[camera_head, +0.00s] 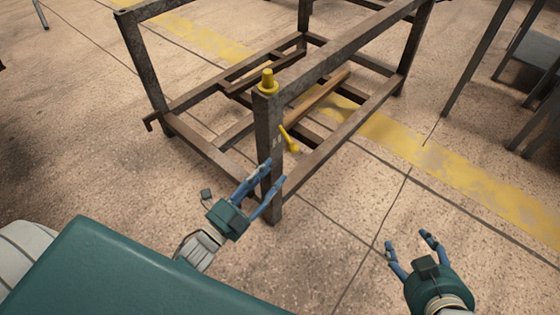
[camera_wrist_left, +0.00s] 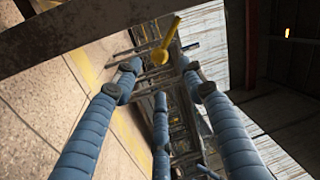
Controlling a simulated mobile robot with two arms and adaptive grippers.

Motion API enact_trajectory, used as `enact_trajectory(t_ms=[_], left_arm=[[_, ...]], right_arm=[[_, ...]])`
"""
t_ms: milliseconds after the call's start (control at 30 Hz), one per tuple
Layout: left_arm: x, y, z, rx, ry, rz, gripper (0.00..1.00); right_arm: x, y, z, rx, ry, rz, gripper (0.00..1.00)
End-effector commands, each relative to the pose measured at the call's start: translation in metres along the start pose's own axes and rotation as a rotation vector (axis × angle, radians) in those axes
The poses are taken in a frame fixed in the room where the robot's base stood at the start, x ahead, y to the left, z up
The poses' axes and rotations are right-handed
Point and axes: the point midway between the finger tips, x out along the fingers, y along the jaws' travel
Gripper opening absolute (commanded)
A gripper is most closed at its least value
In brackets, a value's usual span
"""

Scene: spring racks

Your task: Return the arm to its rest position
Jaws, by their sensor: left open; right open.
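My left gripper (camera_head: 262,188) is open and empty in the head view, beside the near corner post of the metal rack (camera_head: 268,140). Whether its fingers touch the post cannot be told. The left wrist view shows its blue fingers (camera_wrist_left: 150,85) spread with nothing between them. A yellow handle (camera_head: 289,139) with a round knob sticks out from the post just above the left gripper, and it also shows beyond the fingers in the left wrist view (camera_wrist_left: 162,52). My right gripper (camera_head: 408,243) is open and empty over bare floor at the lower right.
A yellow cap (camera_head: 267,83) sits on top of the near post. A brown bar (camera_head: 318,97) lies within the rack. Another dark metal frame (camera_head: 480,60) stands at the upper right. A worn yellow floor stripe (camera_head: 430,160) runs behind. The floor around my right gripper is clear.

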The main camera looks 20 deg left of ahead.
Motion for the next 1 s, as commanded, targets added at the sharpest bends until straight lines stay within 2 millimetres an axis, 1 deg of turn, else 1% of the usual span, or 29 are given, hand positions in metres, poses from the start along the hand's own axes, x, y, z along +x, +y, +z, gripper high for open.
enact_trajectory(t_ms=[33,100,200,767,867,967,1000], left_arm=[[-0.006,0.001,0.000,0.000,-0.001,0.002,0.41],[-0.011,0.000,0.000,0.000,0.000,0.000,0.41],[-0.014,0.000,0.000,0.000,0.000,0.000,0.41],[-0.013,-0.001,0.000,-0.010,-0.006,0.002,0.41],[-0.007,-0.003,0.001,-0.072,-0.046,0.025,0.41],[0.003,-0.005,0.004,-0.209,-0.135,0.072,0.41],[0.006,-0.007,0.004,-0.283,-0.178,0.095,0.41]], right_arm=[[0.000,0.000,0.000,0.000,0.000,0.000,0.60],[0.000,0.000,0.000,0.000,0.000,0.000,0.60],[0.000,0.000,0.000,0.000,0.000,0.000,0.60],[0.000,0.000,0.000,0.000,0.000,0.000,0.60],[0.000,0.000,0.000,0.000,0.000,0.000,0.60],[0.000,0.000,0.000,0.000,0.000,0.000,0.60],[0.000,0.000,0.000,0.000,0.000,0.000,0.60]])
